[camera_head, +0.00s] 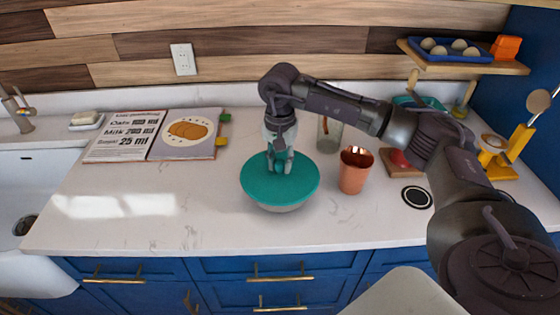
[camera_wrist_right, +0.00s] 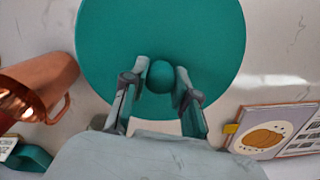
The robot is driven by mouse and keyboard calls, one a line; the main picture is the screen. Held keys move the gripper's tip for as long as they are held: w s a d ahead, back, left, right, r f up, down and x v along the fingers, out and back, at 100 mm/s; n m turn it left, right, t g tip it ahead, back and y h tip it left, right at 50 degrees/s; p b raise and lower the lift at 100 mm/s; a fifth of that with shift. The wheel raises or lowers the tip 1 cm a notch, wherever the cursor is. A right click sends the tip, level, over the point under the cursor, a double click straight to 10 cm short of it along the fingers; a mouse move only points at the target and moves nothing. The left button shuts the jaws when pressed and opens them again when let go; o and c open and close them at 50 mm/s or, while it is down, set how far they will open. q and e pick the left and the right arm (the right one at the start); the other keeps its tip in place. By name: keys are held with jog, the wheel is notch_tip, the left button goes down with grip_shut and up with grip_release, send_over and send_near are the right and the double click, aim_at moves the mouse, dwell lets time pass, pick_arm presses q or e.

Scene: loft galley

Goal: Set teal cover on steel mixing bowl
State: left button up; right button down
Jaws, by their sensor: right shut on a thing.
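The teal cover (camera_head: 255,181) is a round disc with a small round knob on top. It lies over the steel mixing bowl (camera_head: 280,208), whose pale lower side shows just beneath the rim on the counter. The cover looks about level; I cannot tell whether it is fully seated all round. My right gripper (camera_head: 280,168) comes down from above and is shut on the knob. In the right wrist view the cover (camera_wrist_right: 205,35) fills the top middle, with the knob (camera_wrist_right: 160,77) between the fingers; the bowl is hidden there. My left gripper is not in view.
A copper cup (camera_head: 354,174) stands close right of the bowl, with a glass (camera_head: 329,135) behind it. An open recipe book (camera_head: 185,135) lies back left. A round black coaster (camera_head: 417,197) and yellow stand (camera_head: 497,165) are at right. The counter's front left is clear.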

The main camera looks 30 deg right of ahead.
jog(key=shift+f+b, duration=0.25)
jog(key=shift+b, duration=0.1)
dwell(1.1)
jog(key=c, duration=0.8)
grip_release()
jog(key=o, duration=0.5)
jog(key=shift+r+p, duration=2.05)
jog(key=shift+r, duration=1.5)
